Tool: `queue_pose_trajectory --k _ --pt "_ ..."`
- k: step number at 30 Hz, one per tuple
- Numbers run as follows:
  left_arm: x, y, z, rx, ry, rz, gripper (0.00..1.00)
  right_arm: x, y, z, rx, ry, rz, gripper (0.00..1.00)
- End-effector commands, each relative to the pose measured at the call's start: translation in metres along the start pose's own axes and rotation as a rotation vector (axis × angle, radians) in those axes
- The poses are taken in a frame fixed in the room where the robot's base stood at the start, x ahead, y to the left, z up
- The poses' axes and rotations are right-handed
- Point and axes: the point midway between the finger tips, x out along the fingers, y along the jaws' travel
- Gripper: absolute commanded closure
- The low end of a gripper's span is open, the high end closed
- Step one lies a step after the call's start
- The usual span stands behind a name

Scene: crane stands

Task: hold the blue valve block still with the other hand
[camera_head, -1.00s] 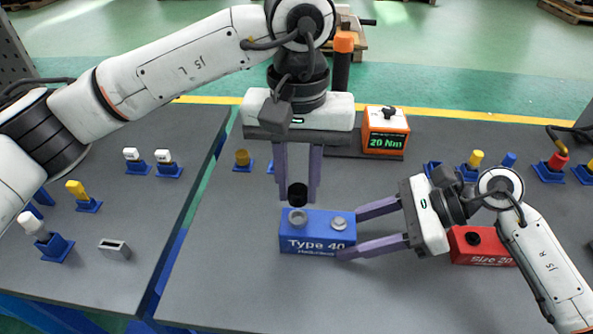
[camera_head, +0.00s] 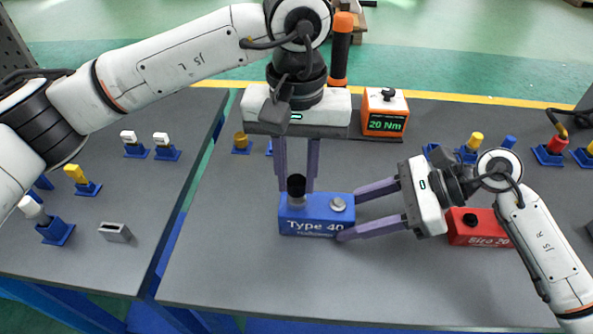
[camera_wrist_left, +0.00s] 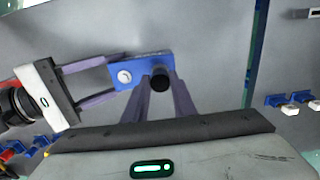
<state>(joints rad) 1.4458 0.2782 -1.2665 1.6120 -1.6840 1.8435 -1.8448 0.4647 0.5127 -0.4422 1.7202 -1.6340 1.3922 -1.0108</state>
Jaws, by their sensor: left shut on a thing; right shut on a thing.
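The blue valve block (camera_head: 316,222), lettered "Type 40", sits on the dark table. A grey round fitting (camera_head: 338,204) shows on its top right. My left gripper (camera_head: 297,180) points down from above and is shut on a black cylindrical piece (camera_head: 296,187), which stands over the block's left port and hides it. In the left wrist view the black piece (camera_wrist_left: 160,82) is at the end of the blue block (camera_wrist_left: 137,68). My right gripper (camera_head: 350,213) reaches in from the right, its purple fingers at the block's right end, shut on the block.
A red block (camera_head: 480,228) lies behind my right wrist. An orange "20 Nm" display box (camera_head: 385,112) and an orange-and-black tool (camera_head: 340,50) stand at the back. Several blue holders line the back right. The front of the table is clear.

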Motion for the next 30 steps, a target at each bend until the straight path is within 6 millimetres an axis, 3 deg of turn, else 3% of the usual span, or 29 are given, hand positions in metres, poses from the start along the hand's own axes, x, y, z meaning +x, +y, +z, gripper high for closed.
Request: queue_pose_trajectory --k 22,30 --pt "0.015 0.0 0.0 0.006 0.001 0.001 1.0 -0.001 -0.001 0.0 -0.001 0.0 -0.002 0.84" --pt "0.014 -0.001 0.0 0.311 0.001 0.0 1.0 -0.001 -0.001 0.0 -0.001 0.0 -0.002 0.84"
